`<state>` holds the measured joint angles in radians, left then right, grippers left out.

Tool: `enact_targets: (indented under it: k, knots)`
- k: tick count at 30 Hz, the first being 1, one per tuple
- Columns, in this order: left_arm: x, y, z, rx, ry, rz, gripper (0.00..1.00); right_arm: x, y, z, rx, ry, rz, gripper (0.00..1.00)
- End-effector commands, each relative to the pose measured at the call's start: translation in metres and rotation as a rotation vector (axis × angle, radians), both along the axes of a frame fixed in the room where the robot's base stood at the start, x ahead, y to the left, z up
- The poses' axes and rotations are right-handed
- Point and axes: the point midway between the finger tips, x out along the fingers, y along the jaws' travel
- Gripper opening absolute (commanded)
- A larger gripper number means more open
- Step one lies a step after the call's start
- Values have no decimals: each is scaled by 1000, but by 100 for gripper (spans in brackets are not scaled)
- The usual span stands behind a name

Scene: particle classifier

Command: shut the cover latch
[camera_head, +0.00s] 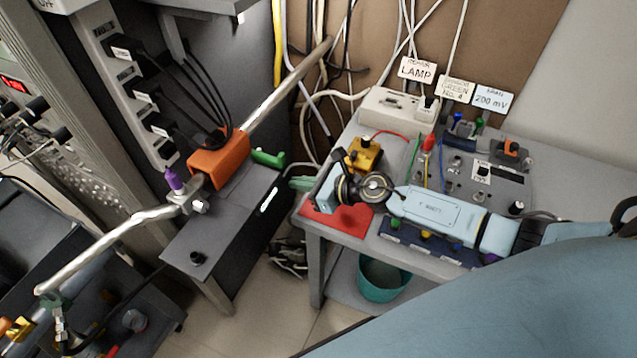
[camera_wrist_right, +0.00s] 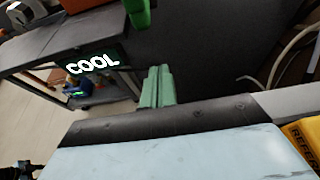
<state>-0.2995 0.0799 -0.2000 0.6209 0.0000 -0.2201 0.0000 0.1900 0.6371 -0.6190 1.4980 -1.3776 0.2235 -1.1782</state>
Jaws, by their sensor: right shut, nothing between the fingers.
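My right gripper (camera_head: 302,183) has green fingers that are shut with nothing between them. It is just right of a dark box (camera_head: 213,238), apart from it. A green piece (camera_head: 268,158) sticks out at the box's far right corner, beside an orange block (camera_head: 218,156); it may be the cover latch, but I cannot tell. In the right wrist view, the closed fingers (camera_wrist_right: 157,86) point towards a dark surface. A green piece (camera_wrist_right: 139,12) shows beyond them at the top edge. My left gripper is not in view.
A lit COOL sign (camera_wrist_right: 93,65) is on the box's side. A metal pipe (camera_head: 110,235) runs past the box. My right arm reaches over a grey bench (camera_head: 312,222) with a red mat (camera_head: 340,221) and instruments. A teal bin (camera_head: 383,280) stands below.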

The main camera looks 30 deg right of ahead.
Motion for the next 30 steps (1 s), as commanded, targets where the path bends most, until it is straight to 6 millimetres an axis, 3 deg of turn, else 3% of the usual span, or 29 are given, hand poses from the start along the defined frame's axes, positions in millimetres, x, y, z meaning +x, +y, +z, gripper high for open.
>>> enact_targets:
  k: [3, 6, 12, 30]
  knots:
    - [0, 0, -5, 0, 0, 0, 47, 21, 17, -9, 4, -1, 0, 0]
    - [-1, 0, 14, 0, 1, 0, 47, 17, 13, 13, -1, -1, 2, 0]
    - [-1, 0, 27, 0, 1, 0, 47, 17, 13, 29, 1, -1, 0, 0]
    - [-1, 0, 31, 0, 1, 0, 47, 17, 13, 34, -2, 3, 1, 0]
